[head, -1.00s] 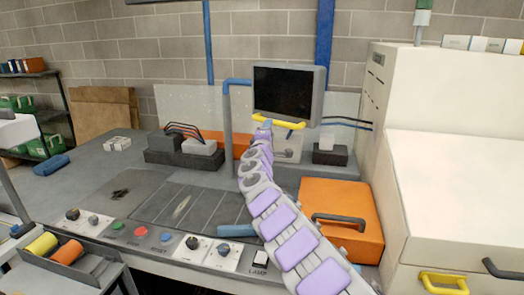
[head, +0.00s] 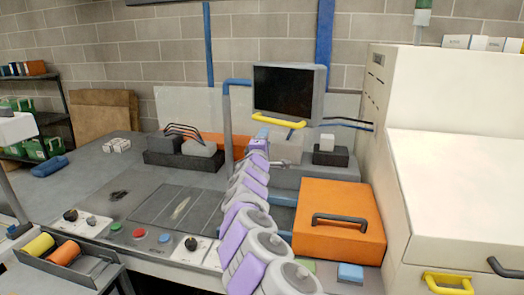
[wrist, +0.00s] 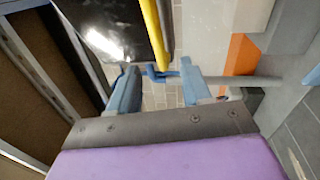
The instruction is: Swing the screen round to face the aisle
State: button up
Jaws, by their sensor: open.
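The screen (head: 285,90) is a dark panel in a grey case, on a blue-topped post (head: 228,130) at the back of the bench. Its face points toward me, turned slightly to the left. A yellow handle (head: 279,121) runs along its lower edge. My gripper (head: 261,136) is just below the handle's left part, small and partly hidden by my arm. In the wrist view, my gripper (wrist: 159,72) has its two blue fingers apart, and the end of the yellow handle (wrist: 153,30) shows between or just beyond their tips. Contact cannot be told.
An orange box (head: 340,220) with a dark handle stands right of my arm. A large white cabinet (head: 450,190) closes off the right. Dark blocks with cables (head: 185,155) sit behind the left bench top. Knobs and buttons (head: 140,232) line the front edge.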

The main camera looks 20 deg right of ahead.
jog(key=shift+v, duration=2.45)
jog(key=shift+r, duration=0.1)
